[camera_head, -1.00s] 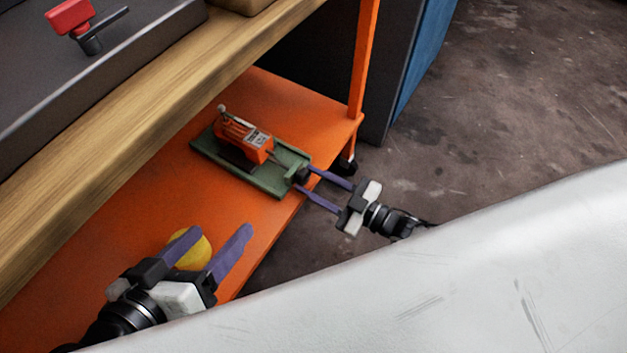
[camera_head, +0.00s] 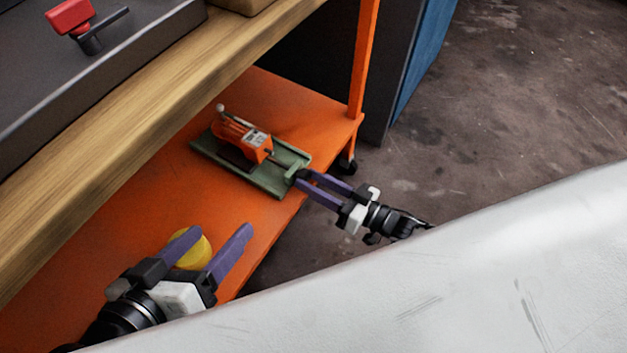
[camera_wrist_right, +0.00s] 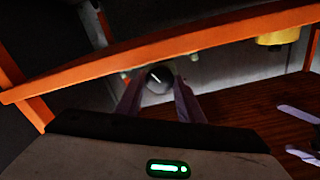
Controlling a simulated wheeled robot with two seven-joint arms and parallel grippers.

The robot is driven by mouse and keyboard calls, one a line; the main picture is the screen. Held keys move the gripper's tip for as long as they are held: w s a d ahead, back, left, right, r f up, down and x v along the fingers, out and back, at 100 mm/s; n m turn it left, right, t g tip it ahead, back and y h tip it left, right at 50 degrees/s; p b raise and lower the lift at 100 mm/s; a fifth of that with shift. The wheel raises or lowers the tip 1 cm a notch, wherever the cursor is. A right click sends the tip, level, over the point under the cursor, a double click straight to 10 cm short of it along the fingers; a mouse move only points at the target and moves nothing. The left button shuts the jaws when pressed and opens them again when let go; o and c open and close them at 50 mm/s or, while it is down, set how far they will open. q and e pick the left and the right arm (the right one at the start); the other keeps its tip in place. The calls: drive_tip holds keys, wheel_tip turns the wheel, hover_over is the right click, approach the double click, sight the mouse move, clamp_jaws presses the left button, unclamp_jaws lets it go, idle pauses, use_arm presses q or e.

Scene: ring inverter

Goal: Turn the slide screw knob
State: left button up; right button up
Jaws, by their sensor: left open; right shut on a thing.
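The slide screw device is an orange block (camera_head: 243,139) on a green base (camera_head: 266,181), lying on the orange lower shelf. Its dark round knob (camera_wrist_right: 159,79) shows between my right fingers in the right wrist view; in the head view the fingers mostly cover it. My right gripper (camera_head: 302,179) is shut on the knob at the shelf's front edge. My left gripper (camera_head: 217,240) is open at the lower left, with its fingers over the shelf by a yellow round object (camera_head: 196,251). It holds nothing that I can see.
The orange shelf (camera_head: 150,215) has bare room left of the device. A wooden top (camera_head: 150,95) hangs above it. An orange post (camera_head: 363,60) stands at the right. A red-handled item (camera_head: 72,17) sits on the dark upper surface. Open floor lies to the right.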

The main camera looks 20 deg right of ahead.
drive_tip(key=shift+m, duration=2.2)
drive_tip(key=o, duration=1.1)
drive_tip(key=shift+c, duration=0.2)
drive_tip(key=shift+d+f, duration=0.15)
